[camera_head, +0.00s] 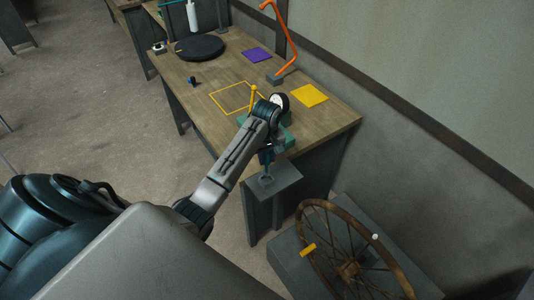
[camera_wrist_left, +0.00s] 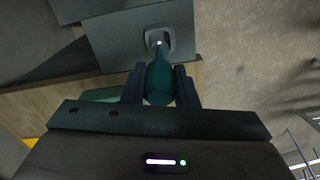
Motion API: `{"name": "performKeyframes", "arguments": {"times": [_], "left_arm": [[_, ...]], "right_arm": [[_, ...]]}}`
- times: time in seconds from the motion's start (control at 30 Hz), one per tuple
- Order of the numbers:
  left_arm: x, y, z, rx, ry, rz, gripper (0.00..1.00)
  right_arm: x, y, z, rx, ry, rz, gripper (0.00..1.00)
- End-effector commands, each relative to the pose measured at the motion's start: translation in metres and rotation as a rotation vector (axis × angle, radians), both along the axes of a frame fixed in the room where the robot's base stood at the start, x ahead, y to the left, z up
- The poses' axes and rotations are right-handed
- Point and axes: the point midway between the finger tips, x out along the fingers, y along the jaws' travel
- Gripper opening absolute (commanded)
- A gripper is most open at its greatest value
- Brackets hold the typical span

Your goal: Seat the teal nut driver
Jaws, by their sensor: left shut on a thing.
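The teal nut driver (camera_wrist_left: 160,78) is between the two dark fingers of my left gripper (camera_wrist_left: 159,88) in the left wrist view. In the head view my left gripper (camera_head: 267,150) points down over a grey block (camera_head: 276,182) at the near end of the workbench, and the driver shows only as a small dark shape. In the left wrist view the driver's light tip lies across a grey-rimmed opening (camera_wrist_left: 159,40) in the grey block (camera_wrist_left: 118,38). I cannot tell how far the tip is in, or whether it touches. My right gripper is out of view.
The wooden workbench (camera_head: 200,82) carries a black disc (camera_head: 200,47), a purple square (camera_head: 256,54), a yellow square (camera_head: 309,95) and an orange curved stand (camera_head: 287,40). A rusty spoked wheel (camera_head: 350,268) leans at lower right. The floor (camera_head: 100,120) left of the bench is clear.

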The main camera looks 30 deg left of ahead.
Motion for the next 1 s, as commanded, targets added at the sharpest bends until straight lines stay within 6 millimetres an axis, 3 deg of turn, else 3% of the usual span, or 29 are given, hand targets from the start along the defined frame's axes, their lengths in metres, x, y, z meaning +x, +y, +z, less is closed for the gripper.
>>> {"name": "performKeyframes", "arguments": {"times": [0.23,1.0], "left_arm": [[0.0,0.0,-0.02,-0.001,0.001,-0.001,0.03],[0.0,0.0,-0.018,0.0,0.0,-0.001,0.03]], "right_arm": [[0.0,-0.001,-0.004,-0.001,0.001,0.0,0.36],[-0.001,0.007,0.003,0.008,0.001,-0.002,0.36]]}}
